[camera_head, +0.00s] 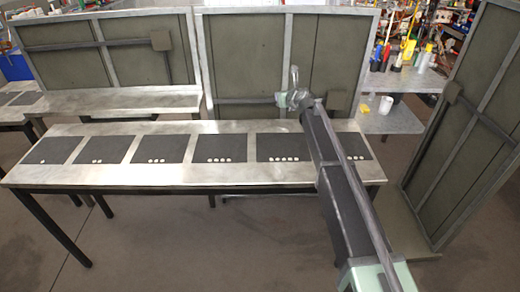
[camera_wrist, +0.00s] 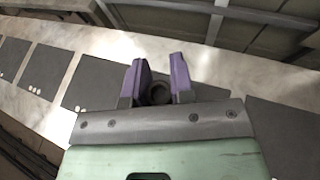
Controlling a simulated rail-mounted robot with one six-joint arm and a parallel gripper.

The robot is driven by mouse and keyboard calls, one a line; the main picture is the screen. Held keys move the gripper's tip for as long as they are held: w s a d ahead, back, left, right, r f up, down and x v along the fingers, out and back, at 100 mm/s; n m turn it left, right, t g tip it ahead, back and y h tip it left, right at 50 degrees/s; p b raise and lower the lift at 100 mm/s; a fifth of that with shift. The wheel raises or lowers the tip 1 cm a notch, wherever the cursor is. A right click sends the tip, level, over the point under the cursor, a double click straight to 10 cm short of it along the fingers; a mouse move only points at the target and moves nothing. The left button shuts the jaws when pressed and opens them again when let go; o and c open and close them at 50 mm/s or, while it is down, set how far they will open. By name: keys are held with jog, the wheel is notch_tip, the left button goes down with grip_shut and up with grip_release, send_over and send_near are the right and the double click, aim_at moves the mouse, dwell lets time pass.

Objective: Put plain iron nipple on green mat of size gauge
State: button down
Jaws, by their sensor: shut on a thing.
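My gripper (camera_wrist: 158,62) shows in the wrist view with two purple fingers on either side of a dark, round, hollow-ended piece (camera_wrist: 158,92). The piece looks like the plain iron nipple and sits low between the fingers. In the head view my gripper (camera_head: 293,80) is above the far edge of the long metal table, toward its right part, and the held piece cannot be made out there. I see no mat that is clearly green and cannot pick out a size gauge.
The long metal table (camera_head: 150,178) carries a row of dark mats marked with white dots, from a one-dot mat (camera_head: 55,148) at left rightward. Tall panels (camera_head: 250,55) stand behind it.

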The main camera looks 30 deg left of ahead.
aim_at(280, 144)
jog(key=f+b, duration=2)
jog(key=shift+w+d+f+b, duration=0.1)
jog(key=shift+d+f+b, duration=0.1)
jog(key=shift+f+b, duration=0.1)
jog(key=shift+r+p, duration=0.3)
jog(key=shift+f, duration=0.2)
jog(key=c, duration=1)
grip_release()
jog(key=shift+r, duration=0.1)
